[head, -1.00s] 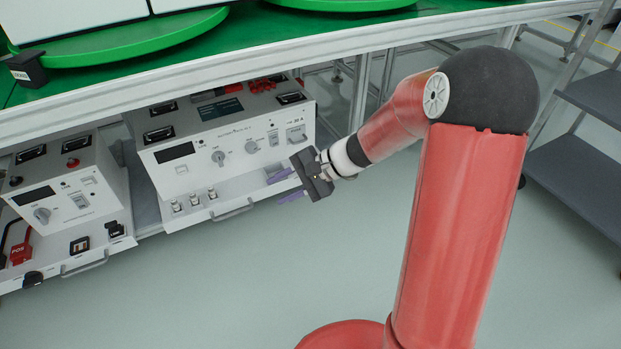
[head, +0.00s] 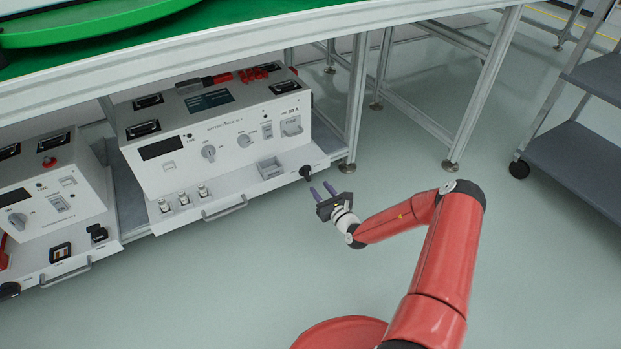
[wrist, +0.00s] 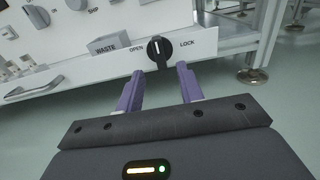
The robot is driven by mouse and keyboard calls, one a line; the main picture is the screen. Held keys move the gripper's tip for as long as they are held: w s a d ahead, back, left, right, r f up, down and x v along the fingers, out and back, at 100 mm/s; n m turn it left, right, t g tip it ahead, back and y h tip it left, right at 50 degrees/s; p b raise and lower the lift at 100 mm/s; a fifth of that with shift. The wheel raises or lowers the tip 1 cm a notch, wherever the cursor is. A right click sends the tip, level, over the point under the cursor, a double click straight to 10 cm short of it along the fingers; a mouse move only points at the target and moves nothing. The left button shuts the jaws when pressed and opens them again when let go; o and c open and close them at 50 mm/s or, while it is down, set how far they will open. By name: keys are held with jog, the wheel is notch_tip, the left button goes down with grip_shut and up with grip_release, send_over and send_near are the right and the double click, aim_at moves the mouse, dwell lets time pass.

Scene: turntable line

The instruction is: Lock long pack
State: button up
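A black rotary knob (wrist: 159,50) sits on a white front ledge between the printed words OPEN and LOCK, its grip standing roughly upright. In the head view the knob (head: 306,172) is at the right end of the ledge of the wide white unit (head: 200,150). My gripper (wrist: 158,78) is open and empty, its two purple fingers apart and pointing toward the knob. The knob shows between and beyond the fingertips, apart from them. In the head view my gripper (head: 321,189) is just in front of and slightly right of the knob.
A grey WASTE bin (wrist: 108,43) is left of the knob. A smaller white unit (head: 50,190) stands to the left. The green-topped bench (head: 300,22) overhangs the units. A table leg (head: 356,110) stands right of the knob. A grey cart (head: 575,150) is far right; floor between is clear.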

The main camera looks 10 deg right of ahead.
aim_at(310, 176)
jog(key=b+x, duration=0.1)
jog(key=x, duration=0.6)
jog(key=shift+w+a+b, duration=0.1)
jog(key=shift+w+b, duration=0.05)
jog(key=shift+b, duration=0.2)
grip_shut()
